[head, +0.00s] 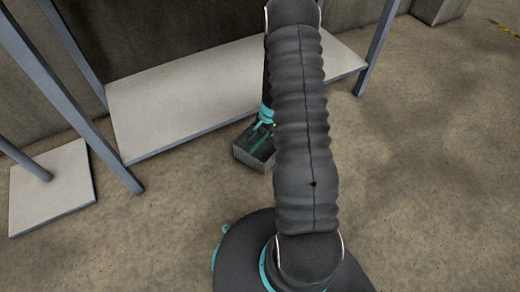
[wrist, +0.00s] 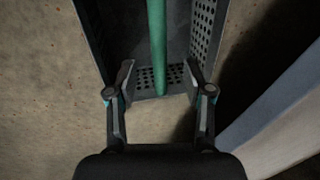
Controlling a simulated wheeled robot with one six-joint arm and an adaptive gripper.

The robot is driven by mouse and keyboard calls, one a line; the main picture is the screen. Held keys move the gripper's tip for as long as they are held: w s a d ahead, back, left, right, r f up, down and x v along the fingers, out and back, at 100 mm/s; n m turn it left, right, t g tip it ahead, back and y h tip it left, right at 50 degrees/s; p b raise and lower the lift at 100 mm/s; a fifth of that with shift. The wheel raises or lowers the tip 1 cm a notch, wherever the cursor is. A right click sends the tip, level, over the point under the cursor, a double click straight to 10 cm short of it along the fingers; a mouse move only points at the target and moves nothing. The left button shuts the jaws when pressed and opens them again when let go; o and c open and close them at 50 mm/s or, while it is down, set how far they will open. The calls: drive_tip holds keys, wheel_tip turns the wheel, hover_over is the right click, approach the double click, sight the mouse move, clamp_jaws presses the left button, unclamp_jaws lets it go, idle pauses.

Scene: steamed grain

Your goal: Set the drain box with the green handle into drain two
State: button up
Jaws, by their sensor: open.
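The drain box (head: 248,160) is a dark grey open box with perforated walls, on the floor by the front edge of a low pale shelf. Its green handle (head: 258,141) shows partly. In the wrist view the box (wrist: 206,35) fills the top middle, and the green handle (wrist: 157,45) runs lengthwise over it. My gripper (wrist: 159,68) is open at the near end of the box, its fingers on either side of the handle's line, apart from it. In the head view my arm hides part of the box and most of the gripper. Drain two cannot be made out.
The low pale shelf (head: 180,95) with grey metal legs stands behind the box; a pale edge (wrist: 285,115) shows at right in the wrist view. A pale square plate (head: 50,188) with a post lies at left. The concrete floor at right is clear.

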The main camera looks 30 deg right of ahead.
sight(260, 140)
drive_tip(key=shift+w+a+f+b, duration=0.1)
drive_tip(key=shift+w+f+b, duration=0.15)
drive_tip(key=shift+f, duration=1)
drive_tip(key=shift+w+a+f+b, duration=0.15)
drive_tip(key=shift+f+b, duration=0.25)
drive_tip(key=shift+f, duration=0.8)
drive_tip(key=shift+w+f+b, duration=0.25)
drive_tip(key=shift+f+b, duration=0.05)
drive_tip(key=shift+f, duration=0.95)
clamp_jaws()
